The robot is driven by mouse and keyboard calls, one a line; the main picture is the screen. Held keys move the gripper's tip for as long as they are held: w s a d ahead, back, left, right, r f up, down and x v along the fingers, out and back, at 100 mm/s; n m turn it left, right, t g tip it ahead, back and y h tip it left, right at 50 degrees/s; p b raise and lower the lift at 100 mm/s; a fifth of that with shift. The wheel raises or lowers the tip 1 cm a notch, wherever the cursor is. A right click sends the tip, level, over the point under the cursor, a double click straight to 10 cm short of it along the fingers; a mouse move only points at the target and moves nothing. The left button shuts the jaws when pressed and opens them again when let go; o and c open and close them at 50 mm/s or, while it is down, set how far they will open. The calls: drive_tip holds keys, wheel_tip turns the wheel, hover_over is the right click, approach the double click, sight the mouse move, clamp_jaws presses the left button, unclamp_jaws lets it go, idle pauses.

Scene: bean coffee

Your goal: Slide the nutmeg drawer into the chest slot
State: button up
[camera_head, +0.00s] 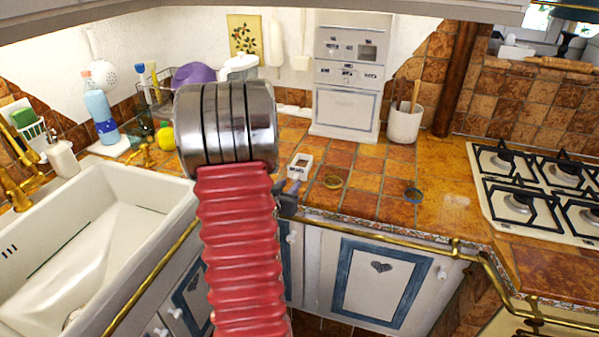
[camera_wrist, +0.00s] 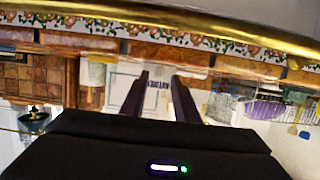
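The nutmeg drawer (camera_head: 300,167) is a small white open-topped box over the tiled counter near its front edge. My gripper (camera_head: 291,193) is at its near end, partly hidden behind my red arm. In the wrist view my gripper (camera_wrist: 159,76) has two dark fingers close together, with the white lettered front of the drawer (camera_wrist: 158,97) between them. It looks shut on the drawer, but the contact itself is hard to see. The white chest (camera_head: 347,110) stands upright at the back of the counter. One dark open slot (camera_head: 368,52) shows at its upper right among small drawer fronts.
A white crock (camera_head: 404,124) stands right of the chest. The hob (camera_head: 535,195) is far right, the sink (camera_head: 95,235) left. A gold rail (camera_head: 400,233) runs along the front edge.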

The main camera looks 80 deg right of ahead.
sight(294, 179)
drive_tip(key=shift+x, duration=2)
drive_tip(key=shift+c, duration=0.5)
clamp_jaws()
drive_tip(key=shift+r, duration=0.25)
drive_tip(key=shift+a, duration=0.15)
drive_tip(key=shift+w+a, duration=0.1)
drive_tip(key=shift+a, duration=1.25)
